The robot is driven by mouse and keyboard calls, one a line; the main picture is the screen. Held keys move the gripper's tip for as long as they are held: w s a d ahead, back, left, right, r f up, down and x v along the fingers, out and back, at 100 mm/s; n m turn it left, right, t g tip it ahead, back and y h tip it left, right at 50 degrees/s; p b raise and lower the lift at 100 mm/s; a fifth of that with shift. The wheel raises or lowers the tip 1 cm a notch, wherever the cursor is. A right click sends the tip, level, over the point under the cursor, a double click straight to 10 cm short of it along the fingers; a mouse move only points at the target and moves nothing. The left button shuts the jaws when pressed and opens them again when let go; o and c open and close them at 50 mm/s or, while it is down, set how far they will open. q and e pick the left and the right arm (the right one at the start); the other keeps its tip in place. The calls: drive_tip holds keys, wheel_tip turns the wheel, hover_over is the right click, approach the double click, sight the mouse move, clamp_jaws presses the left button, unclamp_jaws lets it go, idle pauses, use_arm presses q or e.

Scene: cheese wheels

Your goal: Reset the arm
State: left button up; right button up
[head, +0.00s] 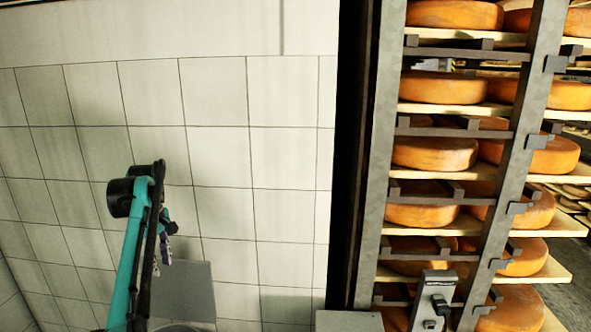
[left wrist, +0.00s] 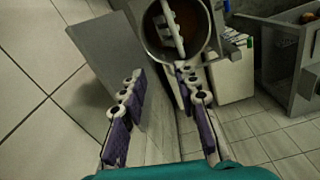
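My left arm, teal and black, rises at the left of the head view in front of the tiled wall. My left gripper (head: 166,246) hangs from it with purple finger pads, seen small and side-on. In the left wrist view my left gripper (left wrist: 160,85) has its two purple-padded fingers spread wide apart, with nothing held between them. My right gripper does not show in either view.
A metal rack (head: 390,130) holding orange cheese wheels (head: 434,153) on wooden boards stands at the right. A round metal pot (left wrist: 204,40), a white container (left wrist: 231,76) and a grey cart (left wrist: 283,30) lie beyond the fingers. Tiled floor (left wrist: 262,132) is clear nearby.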

use_arm(q)
drive_tip(key=s+d+f+m+t+b, duration=0.3)
drive_tip(key=s+d+f+m+b, duration=0.4)
drive_tip(key=s+d+f+b, duration=0.5)
drive_tip(key=s+d+f+m+t+b, duration=0.1)
drive_tip(key=s+d+f+m+b, duration=0.1)
drive_tip(key=s+f+b, duration=0.2)
drive_tip(key=s+d+f+m+t+b, duration=0.1)
drive_tip(key=s+d+f+m+b, duration=0.2)
drive_tip(key=s+f, duration=0.6)
drive_tip(key=s+d+f+m+t+b, duration=0.2)
drive_tip(key=s+f+b, duration=0.3)
drive_tip(key=f, duration=0.7)
drive_tip(key=shift+s+d+f+m, duration=0.2)
drive_tip(key=shift+s+m, duration=0.3)
drive_tip(key=shift+s, duration=0.35)
